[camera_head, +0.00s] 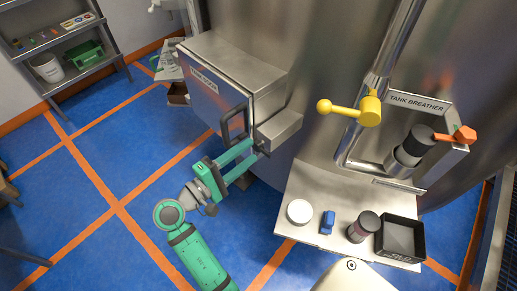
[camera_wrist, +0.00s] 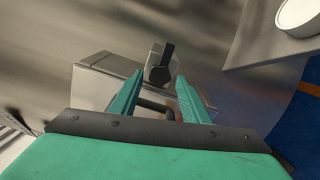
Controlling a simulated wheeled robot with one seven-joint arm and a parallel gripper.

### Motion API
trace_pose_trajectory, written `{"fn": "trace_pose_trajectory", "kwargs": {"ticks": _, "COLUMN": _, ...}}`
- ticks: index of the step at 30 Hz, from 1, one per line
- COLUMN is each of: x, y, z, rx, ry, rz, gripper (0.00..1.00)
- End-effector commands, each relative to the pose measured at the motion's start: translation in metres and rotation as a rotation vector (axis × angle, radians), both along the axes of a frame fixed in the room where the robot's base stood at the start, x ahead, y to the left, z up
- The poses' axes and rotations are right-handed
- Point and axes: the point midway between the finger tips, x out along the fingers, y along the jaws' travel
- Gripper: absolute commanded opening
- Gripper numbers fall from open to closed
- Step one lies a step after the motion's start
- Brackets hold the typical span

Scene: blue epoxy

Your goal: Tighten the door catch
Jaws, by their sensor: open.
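My gripper (camera_head: 253,151) is open, its two green fingers spread and pointing at the side of a steel cabinet. In the wrist view my gripper (camera_wrist: 160,79) has nothing between its fingers. A small grey block with a dark lever, which looks like the door catch (camera_wrist: 160,62), stands just beyond and between the fingertips, apart from them as far as I can tell. The lever stands nearly upright, slightly tilted. In the head view the catch is mostly hidden by the fingertips. The steel cabinet (camera_head: 215,62) has a labelled front and a dark bar handle (camera_head: 233,122).
A steel shelf (camera_head: 305,184) at right holds a white round lid (camera_head: 300,212), a blue item (camera_head: 327,222), a dark-capped jar (camera_head: 363,227) and a black tray (camera_head: 400,239). Above are a yellow valve handle (camera_head: 369,108) and an orange one (camera_head: 465,135). Blue floor (camera_head: 95,150) is clear at left.

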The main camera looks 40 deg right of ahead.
Motion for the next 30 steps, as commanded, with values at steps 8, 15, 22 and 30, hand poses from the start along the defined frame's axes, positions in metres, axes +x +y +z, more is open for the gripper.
{"fn": "trace_pose_trajectory", "kwargs": {"ticks": 8, "x": 0.000, "y": -0.003, "z": 0.000, "rx": 0.000, "ry": -0.002, "rz": -0.001, "gripper": 0.42}}
{"fn": "trace_pose_trajectory", "kwargs": {"ticks": 15, "x": -0.001, "y": -0.014, "z": 0.000, "rx": 0.000, "ry": -0.003, "rz": -0.002, "gripper": 0.42}}
{"fn": "trace_pose_trajectory", "kwargs": {"ticks": 22, "x": -0.001, "y": -0.021, "z": 0.000, "rx": 0.000, "ry": -0.003, "rz": -0.001, "gripper": 0.42}}
{"fn": "trace_pose_trajectory", "kwargs": {"ticks": 30, "x": -0.001, "y": -0.021, "z": 0.000, "rx": 0.000, "ry": -0.003, "rz": 0.000, "gripper": 0.14}}
